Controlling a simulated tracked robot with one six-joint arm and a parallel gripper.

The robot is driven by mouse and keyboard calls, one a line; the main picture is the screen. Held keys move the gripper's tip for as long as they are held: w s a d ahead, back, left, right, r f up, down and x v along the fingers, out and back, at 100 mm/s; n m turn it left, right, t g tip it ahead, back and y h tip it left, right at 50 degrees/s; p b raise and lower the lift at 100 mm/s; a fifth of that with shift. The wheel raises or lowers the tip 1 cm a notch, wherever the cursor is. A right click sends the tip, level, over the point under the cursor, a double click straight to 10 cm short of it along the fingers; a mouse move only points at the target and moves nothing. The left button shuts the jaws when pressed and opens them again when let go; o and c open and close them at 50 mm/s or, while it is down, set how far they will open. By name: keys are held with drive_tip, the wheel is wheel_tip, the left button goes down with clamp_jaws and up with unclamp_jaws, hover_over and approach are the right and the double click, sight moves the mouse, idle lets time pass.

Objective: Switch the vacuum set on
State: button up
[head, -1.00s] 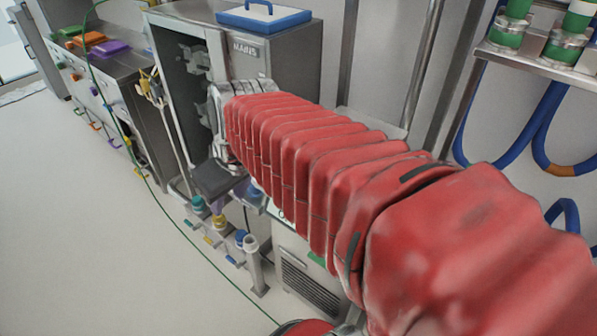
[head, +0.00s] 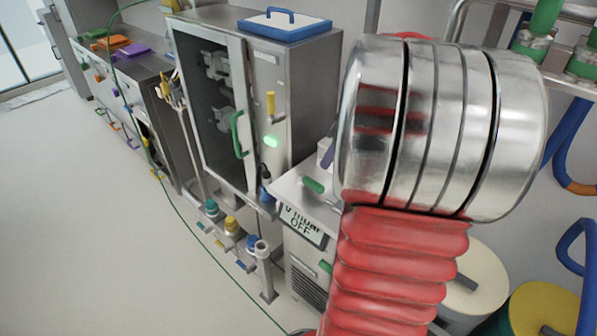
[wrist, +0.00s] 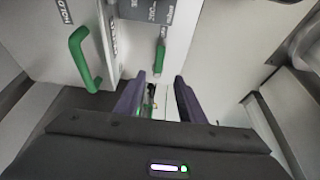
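The vacuum set (head: 292,255) is a pale box below and right of the cabinet. Its front display (head: 303,224) reads OFF; the word above is partly unclear. A green lever (head: 313,185) lies on its top, beside my arm. In the wrist view my gripper (wrist: 158,84) has two purple fingers spread apart with nothing between them. A green lever (wrist: 160,57) on a pale panel shows just beyond the fingertips, near a grey label plate. A larger green handle (wrist: 85,60) is to the left, outside the fingers. In the head view my gripper is mostly hidden behind my arm.
A steel cabinet (head: 300,90) with a glass door, yellow lever (head: 271,105) and lit green lamp (head: 271,141) stands left of the set. Blue hoses (head: 560,130) hang at right.

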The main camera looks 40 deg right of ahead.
sight(315, 183)
drive_tip(key=shift+d+f, duration=0.1)
drive_tip(key=shift+f, duration=0.05)
drive_tip(key=x, duration=1.3)
drive_tip(key=shift+w+f, duration=0.2)
drive_tip(key=shift+f, duration=0.1)
clamp_jaws()
idle(0.3)
